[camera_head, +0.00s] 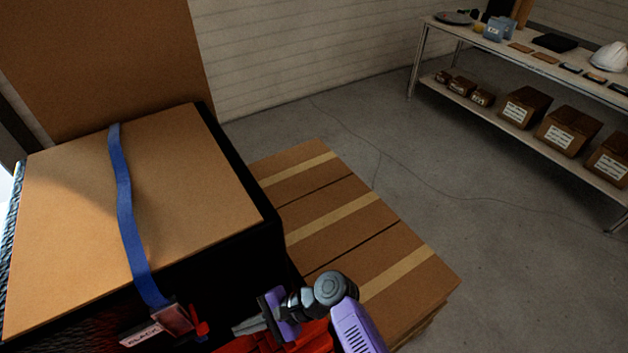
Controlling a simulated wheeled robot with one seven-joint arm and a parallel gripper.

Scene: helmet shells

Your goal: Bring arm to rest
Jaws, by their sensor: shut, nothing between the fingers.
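My gripper (238,328) is at the bottom centre, pointing left, with its grey fingers together and nothing seen between them. My purple and grey arm comes in from the bottom edge. The gripper is close to the front of a large black case (262,252) with a cardboard top and a blue strap (128,220). A tag (142,335) reading "BLACK" and a red clip (200,328) are at the strap's lower end. Whether the gripper touches the case cannot be told. Red objects (275,343) show under the gripper, cut off by the frame's edge.
Taped cardboard boxes (320,215) stand right of the case, close to my arm. A shelf table (530,52) at the back right holds a white helmet (609,56), small items and, below, labelled boxes (525,105). The grey floor (450,200) between is clear except for a thin cable.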

